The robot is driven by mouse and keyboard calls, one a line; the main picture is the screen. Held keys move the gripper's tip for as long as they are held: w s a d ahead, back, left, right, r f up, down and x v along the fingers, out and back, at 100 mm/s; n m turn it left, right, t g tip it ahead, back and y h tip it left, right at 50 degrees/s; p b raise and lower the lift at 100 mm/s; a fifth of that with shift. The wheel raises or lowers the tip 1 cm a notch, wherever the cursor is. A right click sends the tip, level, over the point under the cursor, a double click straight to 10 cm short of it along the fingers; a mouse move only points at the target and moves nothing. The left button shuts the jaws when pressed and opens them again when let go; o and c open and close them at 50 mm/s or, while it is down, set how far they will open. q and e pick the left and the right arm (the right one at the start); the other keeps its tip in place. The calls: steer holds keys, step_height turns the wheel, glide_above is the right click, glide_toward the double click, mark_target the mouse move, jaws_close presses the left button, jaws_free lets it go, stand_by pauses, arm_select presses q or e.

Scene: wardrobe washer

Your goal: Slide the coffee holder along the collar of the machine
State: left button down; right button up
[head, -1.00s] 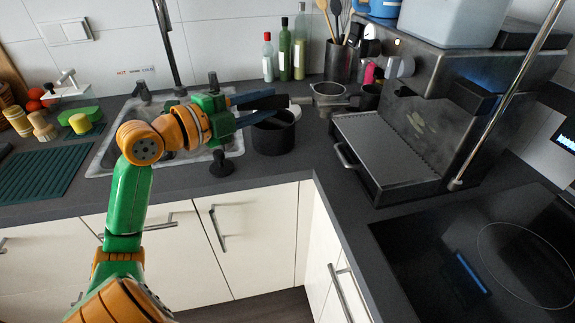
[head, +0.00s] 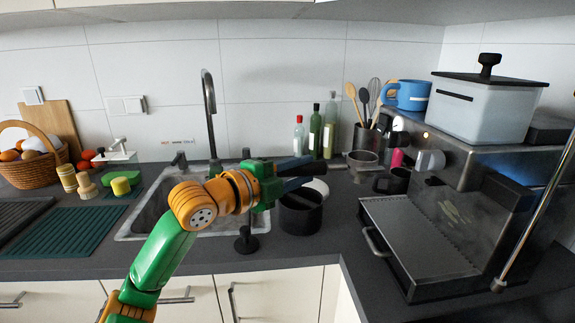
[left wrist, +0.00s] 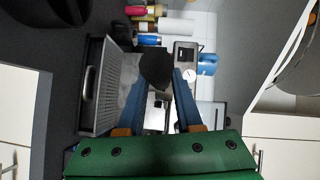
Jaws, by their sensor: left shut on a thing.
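My left gripper (head: 306,174) reaches in from the left above the black pot, its blue fingers shut on the dark handle of the coffee holder. The holder's metal cup (head: 362,159) shows to the right of the fingertips, near the machine's left side. In the left wrist view the dark rounded handle (left wrist: 157,70) sits between the blue fingertips. The coffee machine (head: 440,225) stands at the right with its drip tray facing left. The collar cannot be made out clearly, and the holder looks apart from the machine. My right gripper is not in view.
The black pot (head: 300,214) stands below the left gripper. The sink (head: 150,215) with its tall tap (head: 209,110) is left of it. Bottles (head: 316,130) and a utensil holder (head: 367,140) stand behind. A blue mug (head: 408,95) and lidded container (head: 487,105) rest on the machine.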

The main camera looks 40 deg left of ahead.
mark_target(329, 173)
arm_select(q)
steer(key=w+d, duration=0.1)
steer(key=w+p, duration=0.1)
steer(key=w+d+p, duration=0.1)
steer(key=shift+d+f, duration=0.25)
steer(key=shift+d, duration=0.1)
steer(key=shift+w+d+f+p, duration=0.3)
steer(key=shift+w+d+p, duration=0.15)
steer(key=shift+w, duration=0.15)
steer(key=shift+w+d+f+p, duration=0.35)
steer(key=shift+w+d+f, duration=0.05)
steer(key=shift+w+d, duration=0.2)
stand_by(0.3)
stand_by(0.5)
